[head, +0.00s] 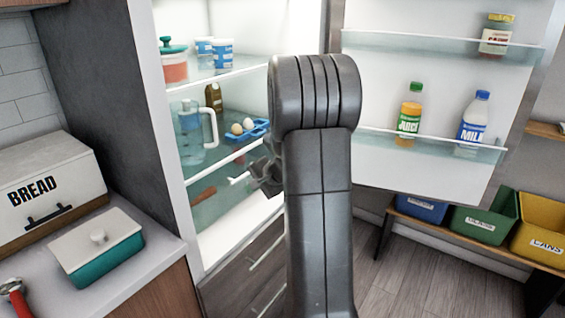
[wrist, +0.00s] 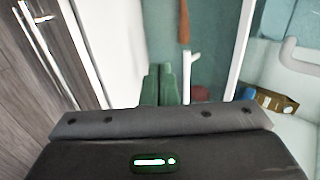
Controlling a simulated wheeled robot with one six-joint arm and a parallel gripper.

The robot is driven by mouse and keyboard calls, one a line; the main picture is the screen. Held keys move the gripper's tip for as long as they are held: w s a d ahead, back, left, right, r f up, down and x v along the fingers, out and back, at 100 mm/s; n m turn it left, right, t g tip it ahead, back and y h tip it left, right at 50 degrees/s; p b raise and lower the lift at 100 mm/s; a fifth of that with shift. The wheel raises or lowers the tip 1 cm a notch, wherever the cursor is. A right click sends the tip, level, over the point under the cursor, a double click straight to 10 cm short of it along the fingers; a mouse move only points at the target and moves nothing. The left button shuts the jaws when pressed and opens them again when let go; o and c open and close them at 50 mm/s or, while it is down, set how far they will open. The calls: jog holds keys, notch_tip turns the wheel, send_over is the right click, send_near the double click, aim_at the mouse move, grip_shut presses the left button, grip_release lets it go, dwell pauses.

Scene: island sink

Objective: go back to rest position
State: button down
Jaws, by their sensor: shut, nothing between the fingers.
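My gripper (wrist: 160,86) is shut and empty. In the wrist view its two greenish fingers lie side by side and point towards the open fridge. In the head view my dark grey arm stands in the middle of the picture and hides much of the gripper. A part of the wrist shows at the arm's left, in front of the fridge's lower shelves.
The fridge door stands open at right, with a juice bottle (head: 409,114) and a milk bottle (head: 473,120). A pitcher (head: 190,135) and a blue egg tray (head: 247,131) stand on a shelf. A bread box (head: 45,185) and teal dish (head: 97,246) are at left.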

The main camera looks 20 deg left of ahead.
jog(key=shift+a+f, duration=0.1)
send_near(223, 197)
notch_tip(223, 197, down, 3)
jog(key=shift+w+a+f+p, duration=0.1)
jog(key=shift+w+a+p, duration=0.2)
jog(key=shift+a, duration=0.35)
jog(key=shift+w+a+f+p, duration=0.15)
jog(key=shift+a+p, duration=0.2)
jog(key=shift+a, duration=0.25)
jog(key=shift+w+a+r+p, duration=0.1)
jog(key=shift+w+a+p, duration=0.2)
jog(key=shift+a, duration=0.35)
jog(key=shift+s+d+f, duration=0.1)
